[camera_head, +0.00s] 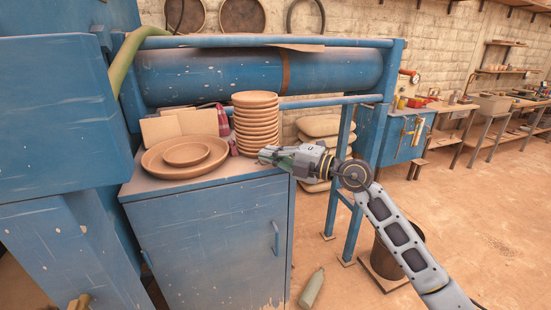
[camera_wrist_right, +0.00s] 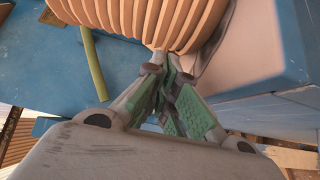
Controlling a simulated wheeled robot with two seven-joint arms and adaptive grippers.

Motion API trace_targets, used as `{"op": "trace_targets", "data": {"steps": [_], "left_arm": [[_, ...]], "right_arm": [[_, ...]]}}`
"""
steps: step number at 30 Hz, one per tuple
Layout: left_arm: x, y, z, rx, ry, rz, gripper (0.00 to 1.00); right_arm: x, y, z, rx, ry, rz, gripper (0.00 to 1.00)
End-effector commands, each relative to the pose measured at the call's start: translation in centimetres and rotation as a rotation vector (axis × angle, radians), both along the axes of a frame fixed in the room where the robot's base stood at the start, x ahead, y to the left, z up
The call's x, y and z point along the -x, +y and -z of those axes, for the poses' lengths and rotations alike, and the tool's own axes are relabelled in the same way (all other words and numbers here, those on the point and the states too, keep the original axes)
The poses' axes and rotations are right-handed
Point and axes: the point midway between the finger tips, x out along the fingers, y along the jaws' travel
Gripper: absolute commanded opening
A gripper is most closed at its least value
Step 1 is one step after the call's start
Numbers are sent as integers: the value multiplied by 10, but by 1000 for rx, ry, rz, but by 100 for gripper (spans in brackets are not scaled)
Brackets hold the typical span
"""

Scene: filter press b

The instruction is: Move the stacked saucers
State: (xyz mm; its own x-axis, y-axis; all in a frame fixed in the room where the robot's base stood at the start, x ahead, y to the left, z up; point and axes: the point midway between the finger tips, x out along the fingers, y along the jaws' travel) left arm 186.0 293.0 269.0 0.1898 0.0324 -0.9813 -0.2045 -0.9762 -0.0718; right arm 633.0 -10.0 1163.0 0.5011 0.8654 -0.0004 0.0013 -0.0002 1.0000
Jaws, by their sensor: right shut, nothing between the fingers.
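A tall stack of terracotta saucers (camera_head: 256,124) stands upright on the right part of the blue cabinet's top (camera_head: 215,179). In the right wrist view the stack (camera_wrist_right: 145,18) fills the top edge with its ribbed rims. My right gripper (camera_head: 268,154) is at the front of the stack, near its lower saucers. In the wrist view its green-padded fingers (camera_wrist_right: 160,62) are shut with nothing between them, and the tips are close to the rims; I cannot tell whether they touch. My left gripper is not in view.
A wide terracotta dish (camera_head: 155,167) with a smaller dish (camera_head: 186,153) in it sits left of the stack. Pale tiles (camera_head: 198,122) and a checked cloth (camera_head: 223,121) are behind. A blue cylinder (camera_head: 215,76) runs above. A bottle (camera_head: 312,288) and a bin (camera_head: 392,260) are on the floor.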

Motion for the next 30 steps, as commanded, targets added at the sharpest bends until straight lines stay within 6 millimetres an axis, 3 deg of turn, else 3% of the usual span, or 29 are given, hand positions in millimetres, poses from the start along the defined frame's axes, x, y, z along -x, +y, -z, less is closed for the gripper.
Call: {"op": "trace_targets", "data": {"steps": [7, 17, 23, 30], "left_arm": [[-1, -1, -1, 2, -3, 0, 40], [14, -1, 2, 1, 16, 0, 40], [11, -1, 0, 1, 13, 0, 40], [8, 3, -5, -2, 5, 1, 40]], "right_arm": [[-13, 3, 0, -1, -1, 0, 0], [-15, 4, 0, 0, 0, 0, 0], [-16, 4, 0, 0, 0, 0, 0], [-31, 9, -3, -1, 0, -1, 0]]}}
